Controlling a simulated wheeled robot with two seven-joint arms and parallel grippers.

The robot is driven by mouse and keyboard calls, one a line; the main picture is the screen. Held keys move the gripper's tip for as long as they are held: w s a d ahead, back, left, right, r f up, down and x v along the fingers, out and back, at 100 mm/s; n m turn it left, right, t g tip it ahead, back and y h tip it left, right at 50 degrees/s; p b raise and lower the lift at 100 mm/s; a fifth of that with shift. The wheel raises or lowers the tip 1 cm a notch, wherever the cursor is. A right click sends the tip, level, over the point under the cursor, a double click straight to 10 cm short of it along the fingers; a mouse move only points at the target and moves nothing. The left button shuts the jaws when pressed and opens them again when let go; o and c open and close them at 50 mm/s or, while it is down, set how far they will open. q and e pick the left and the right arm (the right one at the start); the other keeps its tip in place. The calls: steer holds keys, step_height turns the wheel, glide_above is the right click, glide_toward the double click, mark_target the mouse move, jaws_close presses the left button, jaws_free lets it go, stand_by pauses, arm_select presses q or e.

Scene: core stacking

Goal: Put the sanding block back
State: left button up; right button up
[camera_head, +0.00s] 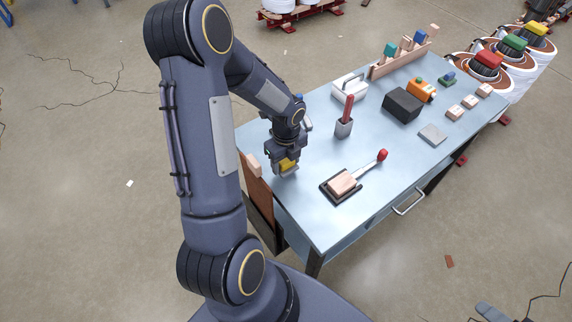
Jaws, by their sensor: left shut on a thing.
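My left gripper (286,157) points down over the left end of the blue-grey table. It is shut on a small yellow block with a grey underside, which looks like the sanding block (288,165). The jaws hide part of the block. I cannot tell whether its underside touches the tabletop or is slightly above it. A dark grey piece at the bottom right edge looks like part of my right arm; its jaws cannot be made out.
On the table (310,205) are a black tray (327,187) with a wooden block and red-tipped tool, a grey holder (344,128) with a red stick, a dark box (402,106), a flat grey pad (432,134) and a wooden rack (392,66). The front right tabletop is fairly clear.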

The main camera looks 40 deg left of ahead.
arm_select(q)
steer(key=shift+f, duration=1.05)
steer(key=shift+f, duration=0.25)
steer(key=o, duration=1)
steer(key=shift+r, duration=0.1)
steer(key=shift+c, duration=0.2)
